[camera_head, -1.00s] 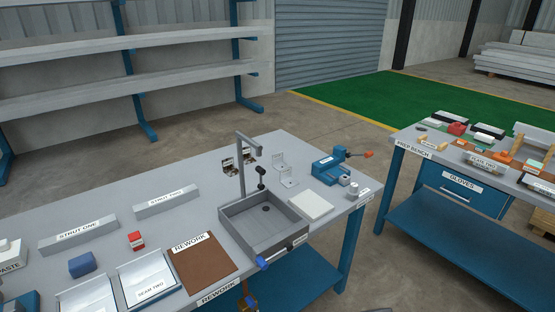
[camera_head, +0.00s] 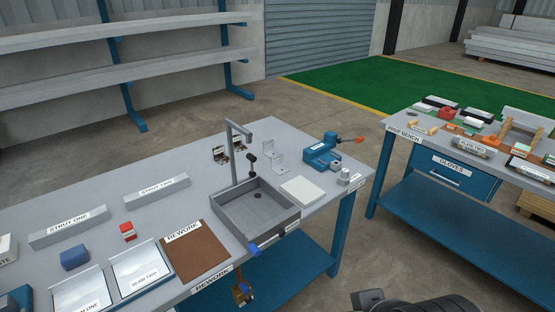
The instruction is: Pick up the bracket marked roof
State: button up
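No label reading roof can be made out. Two grey L-shaped brackets stand on the grey rework bench (camera_head: 105,216) behind the sink: one bracket (camera_head: 282,150), and another partly in front of it (camera_head: 270,159). Any marking on them is too small to read. A dark rounded part of my own arm shows at the bottom right edge. My gripper's fingers are not in view, and whether it holds anything cannot be seen.
The sink (camera_head: 285,213) with its tall tap, a white pad (camera_head: 302,191) and a blue vice (camera_head: 324,152) surround the brackets. A brown rework mat (camera_head: 195,252) lies left of the sink. The cluttered prep bench (camera_head: 393,127) stands right, across a floor gap.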

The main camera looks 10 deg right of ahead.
aim_at(269, 150)
jog(key=i+l+u, duration=0.5)
jog(key=i+l, duration=0.15)
jog(key=i+l+u, duration=0.25)
jog(key=l, duration=0.2)
jog(key=i+l+u, duration=0.25)
jog(key=l, duration=0.25)
